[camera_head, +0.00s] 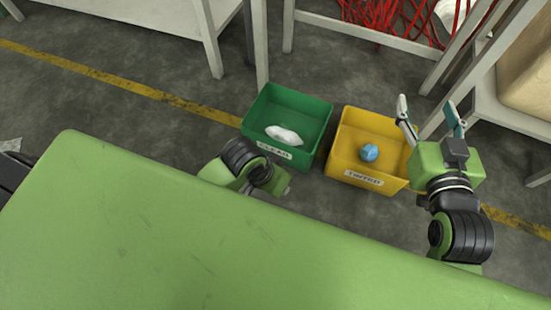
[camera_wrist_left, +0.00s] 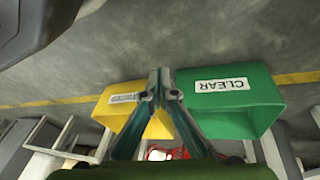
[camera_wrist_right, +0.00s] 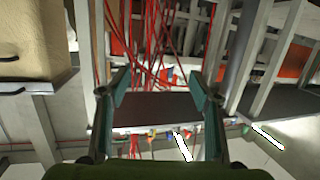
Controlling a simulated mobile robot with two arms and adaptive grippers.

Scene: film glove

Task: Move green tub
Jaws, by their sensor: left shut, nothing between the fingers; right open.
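The green tub (camera_head: 302,112) stands upright on the floor beyond the green surface and holds a white crumpled item (camera_head: 284,135). In the left wrist view the green tub (camera_wrist_left: 240,118) shows its CLEAR label, right of the fingertips. My left gripper (camera_wrist_left: 160,78) is shut and empty. In the head view its wrist is at the tub's near side and its fingers cannot be made out. My right gripper (camera_head: 428,110) is open and empty, right of the yellow tub. Its spread fingers also show in the right wrist view (camera_wrist_right: 157,82).
A yellow tub (camera_head: 350,128) with a blue ball (camera_head: 369,152) stands just right of the green tub. A green surface (camera_head: 150,230) fills the foreground. White table frames (camera_head: 350,30) and red cables (camera_head: 385,14) lie beyond. Floor left of the green tub is free.

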